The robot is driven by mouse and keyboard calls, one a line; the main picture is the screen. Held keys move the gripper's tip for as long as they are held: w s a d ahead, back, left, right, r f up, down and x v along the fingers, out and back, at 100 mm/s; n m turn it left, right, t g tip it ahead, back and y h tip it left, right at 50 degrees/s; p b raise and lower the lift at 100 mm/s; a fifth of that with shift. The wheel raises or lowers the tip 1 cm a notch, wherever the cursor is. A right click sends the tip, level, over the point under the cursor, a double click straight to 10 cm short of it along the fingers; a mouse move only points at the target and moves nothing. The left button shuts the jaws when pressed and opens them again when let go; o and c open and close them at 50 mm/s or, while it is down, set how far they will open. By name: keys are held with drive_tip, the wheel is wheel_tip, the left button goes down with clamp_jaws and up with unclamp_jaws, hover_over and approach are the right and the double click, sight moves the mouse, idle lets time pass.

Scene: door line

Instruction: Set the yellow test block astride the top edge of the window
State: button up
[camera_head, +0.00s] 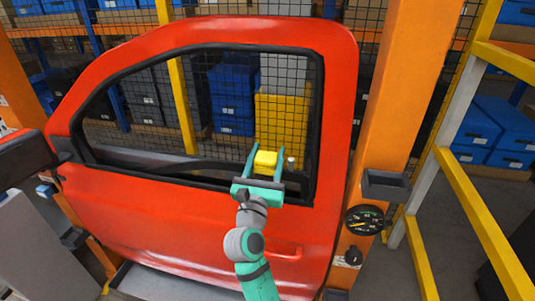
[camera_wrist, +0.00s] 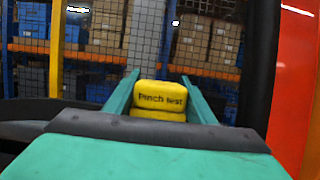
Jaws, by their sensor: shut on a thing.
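The yellow test block (camera_head: 265,160) is between the two fingers of my gripper (camera_head: 266,153), in the lower right of the window opening of the red door (camera_head: 190,215). My gripper is shut on it. In the wrist view the block (camera_wrist: 160,98) reads "Pinch test", with a second yellow part below the lettered face. The window opening has a black frame (camera_head: 319,110). I cannot make out a clear glass edge, and the block's underside is hidden, so I cannot tell whether it touches anything.
An orange post (camera_head: 400,100) stands right of the door, with a small dark tray (camera_head: 386,186) and a round gauge (camera_head: 364,220). A yellow rail frame (camera_head: 475,210) is further right. Mesh and shelves with blue bins (camera_head: 232,95) lie behind the door.

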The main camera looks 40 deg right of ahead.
drive_tip(key=shift+f, duration=0.5)
drive_tip(key=o, duration=1.5)
drive_tip(key=shift+c, duration=0.2)
drive_tip(key=shift+a+f, duration=0.1)
drive_tip(key=v, duration=1)
drive_tip(key=shift+s+a, duration=0.2)
drive_tip(key=shift+s, duration=0.1)
